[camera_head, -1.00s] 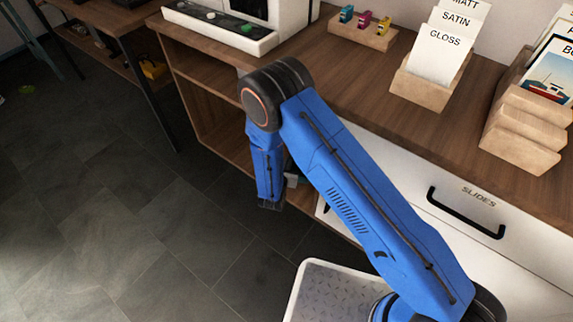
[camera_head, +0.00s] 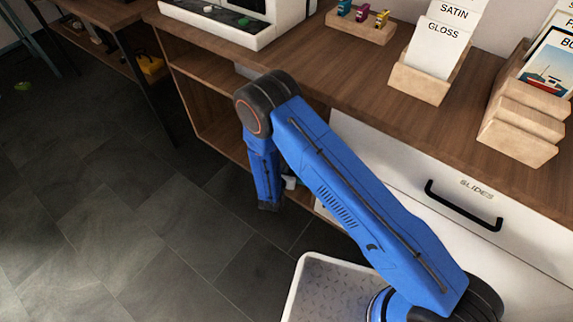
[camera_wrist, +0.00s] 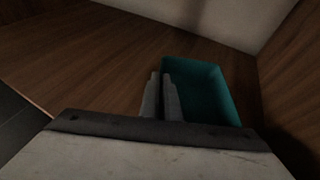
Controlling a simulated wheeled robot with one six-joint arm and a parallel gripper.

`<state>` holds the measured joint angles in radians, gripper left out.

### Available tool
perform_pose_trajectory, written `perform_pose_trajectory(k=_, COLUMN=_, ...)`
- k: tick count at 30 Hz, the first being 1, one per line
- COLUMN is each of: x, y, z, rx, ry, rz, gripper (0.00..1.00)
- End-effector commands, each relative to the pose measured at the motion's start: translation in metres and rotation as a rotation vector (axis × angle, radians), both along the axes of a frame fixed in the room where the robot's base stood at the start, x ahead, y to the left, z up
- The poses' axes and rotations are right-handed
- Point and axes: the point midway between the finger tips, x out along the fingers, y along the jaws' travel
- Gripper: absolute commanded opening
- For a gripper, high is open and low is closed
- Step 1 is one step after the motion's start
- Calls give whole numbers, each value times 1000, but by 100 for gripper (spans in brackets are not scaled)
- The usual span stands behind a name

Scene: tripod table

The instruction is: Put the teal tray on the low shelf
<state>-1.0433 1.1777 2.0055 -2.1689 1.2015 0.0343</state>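The teal tray (camera_wrist: 215,92) shows in the wrist view, in a wooden compartment close to its right-hand wall. My gripper (camera_wrist: 161,78) is at the tray's left side, its two fingers close together with the tray's left wall seemingly between them. The fingers' contact with the wall is partly hidden. The low shelf (camera_wrist: 100,70) is the brown wooden board around the tray; whether the tray rests fully on it I cannot tell.
A wooden side wall (camera_wrist: 290,75) is close to the tray's right. The counter (camera_head: 300,65) overhangs the shelves and carries card holders (camera_head: 420,80) and a small block of coloured items (camera_head: 362,25). A drawer with a black handle (camera_head: 462,207) is at right.

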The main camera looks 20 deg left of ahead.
Motion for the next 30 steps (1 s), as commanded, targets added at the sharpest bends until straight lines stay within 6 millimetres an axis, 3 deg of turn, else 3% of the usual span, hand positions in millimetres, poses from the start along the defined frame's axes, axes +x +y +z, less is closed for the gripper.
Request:
perform_pose_trajectory(k=1, x=0, y=0, z=-2, rx=0, ry=0, rz=0, gripper=0)
perform_pose_trajectory(k=4, x=0, y=0, z=-1, rx=0, ry=0, rz=0, gripper=22)
perform_pose_trajectory(k=16, x=-2, y=0, z=3, rx=0, ry=0, rz=1, gripper=22)
perform_pose_trajectory(k=30, x=-78, y=-3, z=34, rx=-1, ry=1, rz=4, gripper=22)
